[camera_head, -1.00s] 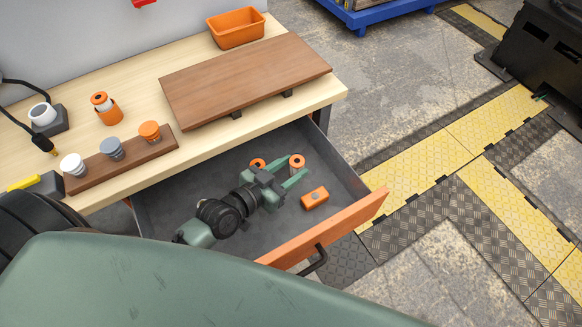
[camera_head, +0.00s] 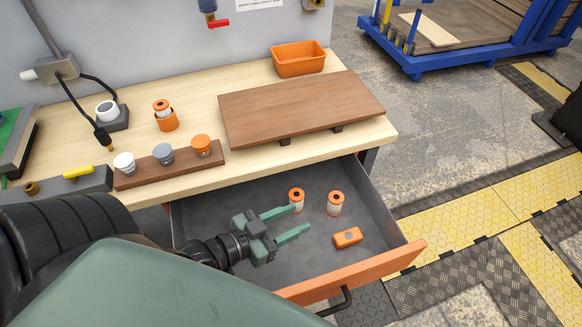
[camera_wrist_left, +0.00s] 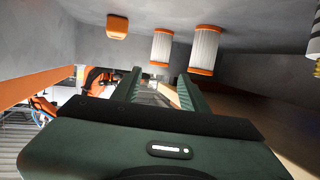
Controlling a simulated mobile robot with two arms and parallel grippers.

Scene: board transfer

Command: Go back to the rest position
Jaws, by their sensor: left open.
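My left gripper (camera_head: 288,223) is open over the open drawer (camera_head: 290,270), its two green fingers pointing right, with nothing between them. Two white cylinders with orange ends, a left one (camera_head: 296,200) and a right one (camera_head: 335,203), stand in the drawer just beyond the fingertips. In the head view a fingertip overlaps the left cylinder; I cannot tell whether they touch. An orange block (camera_head: 347,237) lies to the right in the drawer. The left wrist view shows the open fingers (camera_wrist_left: 160,85) with the two cylinders past the tips. My right gripper is in neither view.
The drawer's orange front (camera_head: 370,272) has a dark handle. Yellow and dark floor mats lie right.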

